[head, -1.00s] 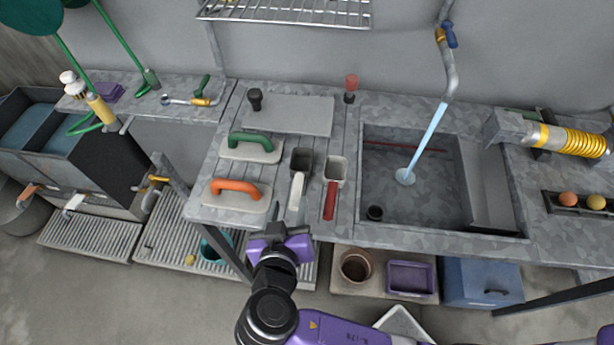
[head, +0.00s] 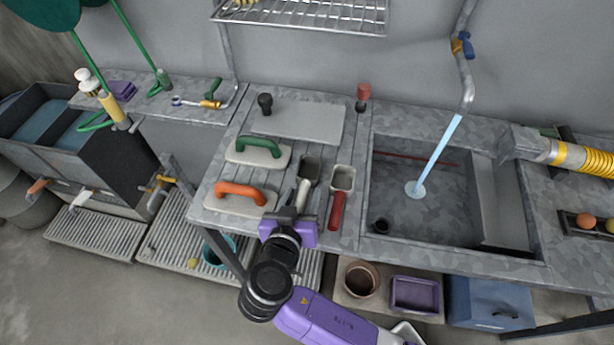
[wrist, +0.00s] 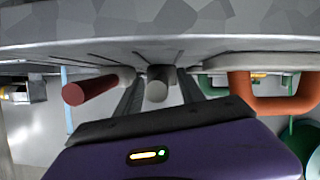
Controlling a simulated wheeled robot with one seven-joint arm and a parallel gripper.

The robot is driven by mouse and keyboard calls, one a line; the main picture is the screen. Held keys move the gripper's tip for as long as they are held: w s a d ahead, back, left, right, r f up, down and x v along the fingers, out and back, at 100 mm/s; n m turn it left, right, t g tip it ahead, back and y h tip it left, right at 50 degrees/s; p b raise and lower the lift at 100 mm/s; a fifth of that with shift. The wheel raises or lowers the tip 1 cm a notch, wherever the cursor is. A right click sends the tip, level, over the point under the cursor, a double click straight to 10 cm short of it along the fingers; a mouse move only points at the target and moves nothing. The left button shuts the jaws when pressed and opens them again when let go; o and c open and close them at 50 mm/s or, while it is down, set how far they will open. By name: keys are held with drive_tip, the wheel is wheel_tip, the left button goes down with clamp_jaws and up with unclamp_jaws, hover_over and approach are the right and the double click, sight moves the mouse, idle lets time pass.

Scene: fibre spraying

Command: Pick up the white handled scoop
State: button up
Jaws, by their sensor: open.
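The white-handled scoop (head: 302,190) lies on the slatted counter with its dark grey bowl (head: 309,168) pointing to the back. Its handle points to the counter's front edge. My gripper (head: 294,208) is at that front edge, by the handle's near end, which it partly hides in the head view. In the wrist view the round end of the pale handle (wrist: 157,84) shows between the two open fingers of my gripper (wrist: 160,92). I cannot tell whether the fingers touch it.
A red-handled scoop (head: 337,208) lies close on the right. An orange-handled float (head: 238,196) is close on the left, with a green-handled float (head: 258,151) behind it. The sink (head: 420,205) with running water is farther right.

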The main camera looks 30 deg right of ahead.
drive_tip(key=shift+w+d+f, duration=0.1)
drive_tip(key=shift+w+d, duration=0.1)
clamp_jaws()
idle(0.4)
